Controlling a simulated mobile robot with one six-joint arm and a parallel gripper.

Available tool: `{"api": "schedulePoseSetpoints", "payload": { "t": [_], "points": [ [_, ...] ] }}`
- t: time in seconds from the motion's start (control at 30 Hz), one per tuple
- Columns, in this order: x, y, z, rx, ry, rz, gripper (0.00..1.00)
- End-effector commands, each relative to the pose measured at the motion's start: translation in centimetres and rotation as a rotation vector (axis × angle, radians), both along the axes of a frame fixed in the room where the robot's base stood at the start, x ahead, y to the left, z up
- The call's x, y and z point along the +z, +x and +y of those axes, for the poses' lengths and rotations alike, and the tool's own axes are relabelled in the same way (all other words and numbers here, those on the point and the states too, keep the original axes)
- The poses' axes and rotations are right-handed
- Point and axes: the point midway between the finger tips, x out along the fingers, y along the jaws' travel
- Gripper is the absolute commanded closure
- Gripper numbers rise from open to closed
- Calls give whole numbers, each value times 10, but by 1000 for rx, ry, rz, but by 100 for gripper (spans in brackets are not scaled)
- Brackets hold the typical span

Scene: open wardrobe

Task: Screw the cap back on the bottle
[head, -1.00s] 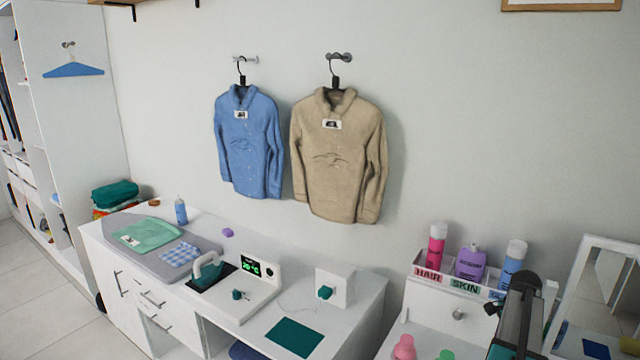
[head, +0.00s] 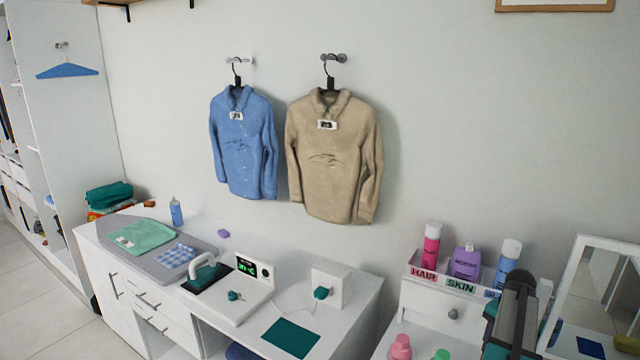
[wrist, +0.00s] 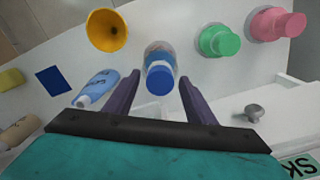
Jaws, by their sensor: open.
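In the wrist view a clear bottle (wrist: 158,51) with a blue cap (wrist: 160,79) at its near end appears between my gripper's fingers. My gripper (wrist: 158,88) is open, with one purple finger on each side of the bottle and gaps on both sides. I cannot tell how deep the fingers are beside it, or whether the cap is tight or only resting. In the head view only part of my arm shows at the lower right; the fingertips and this bottle are out of sight.
A yellow funnel (wrist: 107,30), a light-blue bottle (wrist: 97,88), a green bottle (wrist: 221,40) and a pink bottle (wrist: 277,24) surround it. A knob (wrist: 253,112) sticks out near the right finger. A labelled rack (head: 452,286) and a mirror (head: 590,290) stand near my arm.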

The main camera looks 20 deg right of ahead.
Motion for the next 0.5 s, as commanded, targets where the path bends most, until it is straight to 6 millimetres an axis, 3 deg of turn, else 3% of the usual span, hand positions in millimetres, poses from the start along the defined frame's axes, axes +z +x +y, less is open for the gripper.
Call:
{"api": "schedulePoseSetpoints", "payload": {
  "t": [0.5],
  "points": [
    [0, 0, 0, 339, 0, 0, 50]
  ]
}}
